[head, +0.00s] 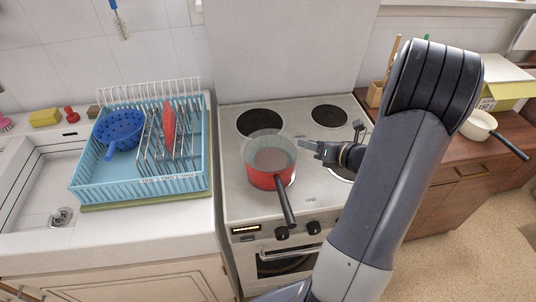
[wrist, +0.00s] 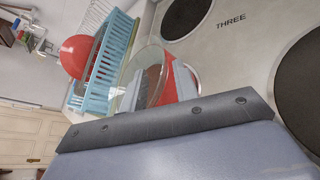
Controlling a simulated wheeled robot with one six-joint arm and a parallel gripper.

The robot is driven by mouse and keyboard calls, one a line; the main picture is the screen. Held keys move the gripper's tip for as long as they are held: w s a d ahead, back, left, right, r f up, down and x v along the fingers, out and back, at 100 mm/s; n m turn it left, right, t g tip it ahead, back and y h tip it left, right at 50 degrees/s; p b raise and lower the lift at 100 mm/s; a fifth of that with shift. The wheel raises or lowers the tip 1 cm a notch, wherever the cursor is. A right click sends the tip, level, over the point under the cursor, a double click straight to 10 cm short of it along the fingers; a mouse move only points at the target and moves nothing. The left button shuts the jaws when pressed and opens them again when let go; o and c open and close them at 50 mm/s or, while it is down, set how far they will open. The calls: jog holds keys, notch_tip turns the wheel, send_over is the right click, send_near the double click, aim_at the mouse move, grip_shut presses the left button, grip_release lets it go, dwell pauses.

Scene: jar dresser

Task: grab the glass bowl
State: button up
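The clear glass bowl (head: 268,140) sits on or in the top of a red saucepan (head: 268,181) on the stove, its rim above the pan. In the wrist view, the bowl (wrist: 143,64) shows ahead of my gripper, with the red pan (wrist: 170,84) behind and through it. My gripper (head: 308,147) is just right of the bowl's rim, pointing left at about rim height. In the wrist view, my gripper's two fingers (wrist: 157,88) stand apart with the near part of the bowl seen between them. I cannot tell whether they touch the glass.
The pan's dark handle (head: 286,208) points toward the stove front. A blue dish rack (head: 88,183) with a blue colander (head: 119,130) and a red plate (head: 169,127) stands left. Burners surround the pan on the stove (head: 232,203). A cream pot (head: 478,125) sits on the right counter.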

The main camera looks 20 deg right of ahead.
jog(key=p+x, duration=0.1)
jog(key=x, duration=0.4)
jog(key=shift+c, duration=0.6)
grip_shut()
